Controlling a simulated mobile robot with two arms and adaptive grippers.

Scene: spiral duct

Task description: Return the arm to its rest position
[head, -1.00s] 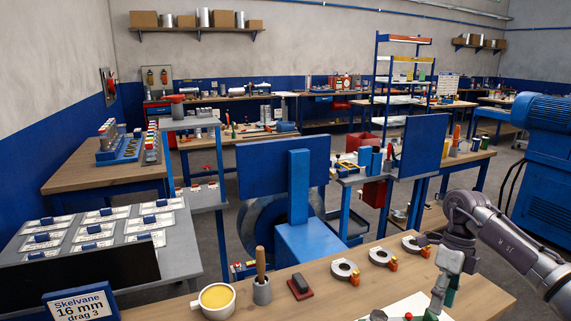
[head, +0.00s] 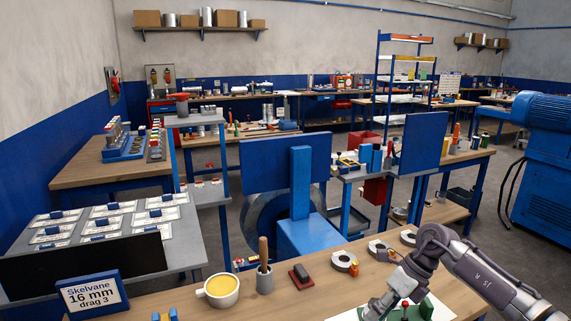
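My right arm (head: 480,275) comes in from the right, bends at the wrist and points down to the left over the front bench. Its gripper (head: 374,308) is low at the bottom of the picture, above or beside a white sheet (head: 346,314). The fingers are small and partly cut off, so I cannot tell whether they are open or shut or hold anything. A green item (head: 424,309) and a red knob (head: 405,303) show just right of it. My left gripper is not in view.
On the wooden bench stand a mug of yellow liquid (head: 220,289), a pot with a wooden-handled tool (head: 264,277), a dark block on a red base (head: 301,277) and metal rings (head: 344,260). A sign (head: 90,294) stands left. A blue machine (head: 301,190) rises behind the bench.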

